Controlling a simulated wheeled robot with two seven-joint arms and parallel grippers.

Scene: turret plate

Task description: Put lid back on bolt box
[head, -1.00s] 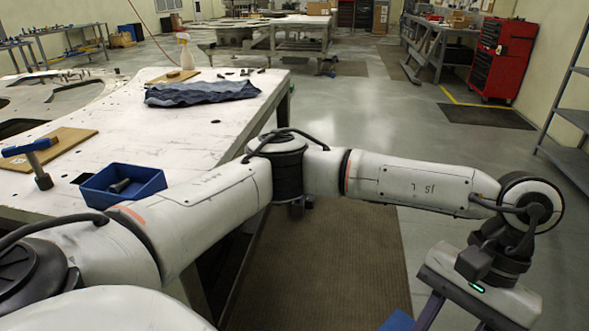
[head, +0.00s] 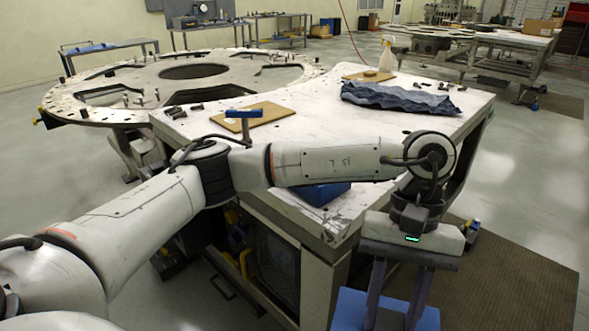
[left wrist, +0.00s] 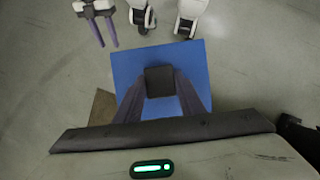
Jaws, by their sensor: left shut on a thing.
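My left gripper (head: 391,318) is shut on the dark block-shaped handle (left wrist: 160,82) of a flat blue lid (left wrist: 135,70). The lid (head: 350,310) also shows at the bottom of the head view, off the table's near side and partly cut by the frame edge. The gripper points down. The blue bolt box (head: 318,193) sits on the near part of the white table, mostly hidden behind my left forearm; its inside is not visible. My right gripper (left wrist: 109,46) shows at the top left of the left wrist view, with its fingers apart and nothing between them.
The white table (head: 330,130) holds a blue-headed hammer (head: 243,118), a wooden board (head: 262,113), a dark blue cloth (head: 400,98) and a spray bottle (head: 387,55). A large ring-shaped plate (head: 130,75) stands behind it. Open floor (head: 520,170) lies to the right.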

